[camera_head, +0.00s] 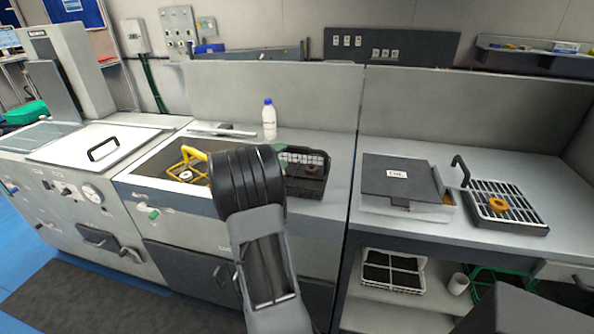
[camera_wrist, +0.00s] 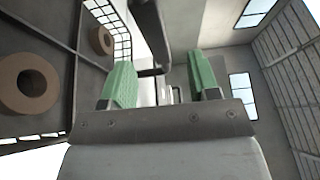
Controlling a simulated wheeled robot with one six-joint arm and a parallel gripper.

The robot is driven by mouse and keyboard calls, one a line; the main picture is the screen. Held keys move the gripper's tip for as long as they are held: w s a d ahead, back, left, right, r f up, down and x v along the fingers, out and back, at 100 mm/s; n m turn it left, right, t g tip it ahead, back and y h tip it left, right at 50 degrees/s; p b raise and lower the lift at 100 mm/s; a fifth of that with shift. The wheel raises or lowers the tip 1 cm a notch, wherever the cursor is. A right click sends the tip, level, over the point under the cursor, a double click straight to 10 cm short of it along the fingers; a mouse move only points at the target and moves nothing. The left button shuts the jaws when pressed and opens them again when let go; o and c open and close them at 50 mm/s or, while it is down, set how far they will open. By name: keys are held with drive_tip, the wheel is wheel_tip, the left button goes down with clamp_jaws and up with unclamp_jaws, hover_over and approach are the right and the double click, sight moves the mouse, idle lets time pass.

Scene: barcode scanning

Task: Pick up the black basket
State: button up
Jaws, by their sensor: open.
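A black basket (camera_head: 312,186) with a light wire mesh stands on the counter, partly hidden behind my arm in the head view. The wrist view shows a dark basket wall (camera_wrist: 45,58) at the left, with two brown rings inside. My gripper (camera_wrist: 163,82) shows its two green fingers spread apart. A dark bar (camera_wrist: 150,35), apparently the basket's handle, reaches down into the space between them. I cannot tell whether it touches a finger.
A basket with a yellow handle (camera_head: 196,156) sits in the recess at left. A white bottle (camera_head: 269,122) stands behind my arm. At right are a dark-lidded box (camera_head: 400,178) and a dark tray (camera_head: 527,229) with a rack and an orange ring. Clear counter lies behind the black basket.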

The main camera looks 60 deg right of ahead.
sight(291, 149)
drive_tip(key=shift+s+d+f+p, duration=0.1)
drive_tip(key=shift+d+p, duration=0.1)
drive_tip(key=shift+d, duration=0.85)
drive_tip(key=shift+s+d+r+p, duration=0.1)
drive_tip(key=shift+s+d+p, duration=0.1)
drive_tip(key=shift+d, duration=0.85)
drive_tip(key=shift+s+d+f+p, duration=0.1)
drive_tip(key=shift+d+p, duration=0.1)
drive_tip(key=shift+d, duration=0.85)
drive_tip(key=c, duration=1)
drive_tip(key=shift+w, duration=0.1)
clamp_jaws()
drive_tip(key=shift+r, duration=0.2)
